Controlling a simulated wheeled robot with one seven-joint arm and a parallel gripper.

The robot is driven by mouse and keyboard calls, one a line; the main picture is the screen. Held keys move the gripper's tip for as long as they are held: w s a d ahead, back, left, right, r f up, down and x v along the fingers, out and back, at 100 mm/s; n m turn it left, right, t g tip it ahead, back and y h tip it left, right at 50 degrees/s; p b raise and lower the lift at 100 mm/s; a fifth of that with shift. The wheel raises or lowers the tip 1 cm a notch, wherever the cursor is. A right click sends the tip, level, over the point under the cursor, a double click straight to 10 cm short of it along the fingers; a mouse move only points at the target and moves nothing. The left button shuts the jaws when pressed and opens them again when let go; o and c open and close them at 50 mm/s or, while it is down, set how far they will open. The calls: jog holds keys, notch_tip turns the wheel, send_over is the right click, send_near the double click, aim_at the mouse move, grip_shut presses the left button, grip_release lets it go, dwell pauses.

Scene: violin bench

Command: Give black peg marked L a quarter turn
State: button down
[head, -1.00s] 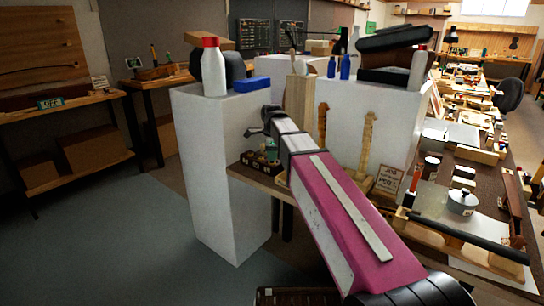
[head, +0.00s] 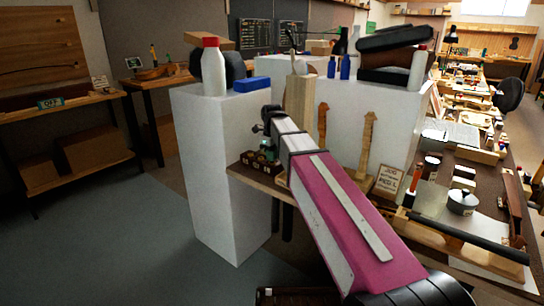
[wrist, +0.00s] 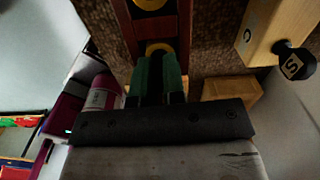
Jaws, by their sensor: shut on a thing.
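My gripper (wrist: 161,58) has green fingers and is close together at a round yellow thing (wrist: 158,47) in a dark wooden rack; it appears shut on this. In the head view my gripper (head: 268,148) is low at the dark rack (head: 262,166) on a small wooden shelf. In the wrist view a black peg marked S (wrist: 295,64) sticks out of a pale wooden block (wrist: 268,28) at the right, apart from my fingers. I cannot make out the peg marked L in any view.
A tall white block (head: 215,170) stands left of the rack, with a white red-capped bottle (head: 213,70) and a blue box (head: 252,84) on top. A job card naming peg L (head: 388,180) stands right of my arm. A cluttered bench lies farther right.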

jog(key=shift+m, duration=0.3)
jog(key=c, duration=1.1)
grip_release()
jog(key=shift+r, duration=0.1)
